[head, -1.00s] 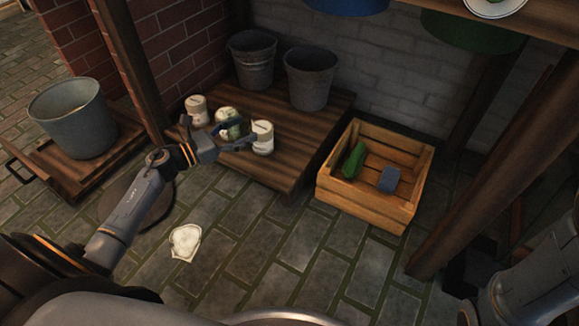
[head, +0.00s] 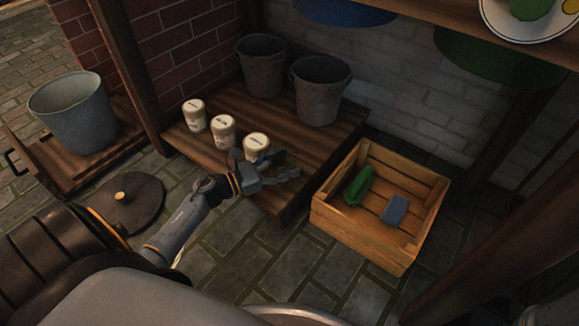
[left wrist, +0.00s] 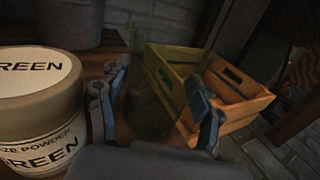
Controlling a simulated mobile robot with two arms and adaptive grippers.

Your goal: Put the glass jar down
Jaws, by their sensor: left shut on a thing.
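My left gripper (head: 286,165) is above the front right corner of the low wooden platform (head: 285,198), just right of the nearest powder jar. In the left wrist view its fingers (left wrist: 155,92) stand apart around a see-through, dark greenish glass jar (left wrist: 153,88). The wooden crate's wall shows through the glass. In the head view the jar is too faint to make out. I cannot tell whether its base touches the platform. My right gripper is not in view.
Three cream powder jars (head: 257,144) stand in a row on the platform; one, labelled GREEN (left wrist: 35,100), is close left of my gripper. Two grey buckets (head: 320,92) stand behind. A wooden crate (head: 362,238) with a green object and a blue block is to the right.

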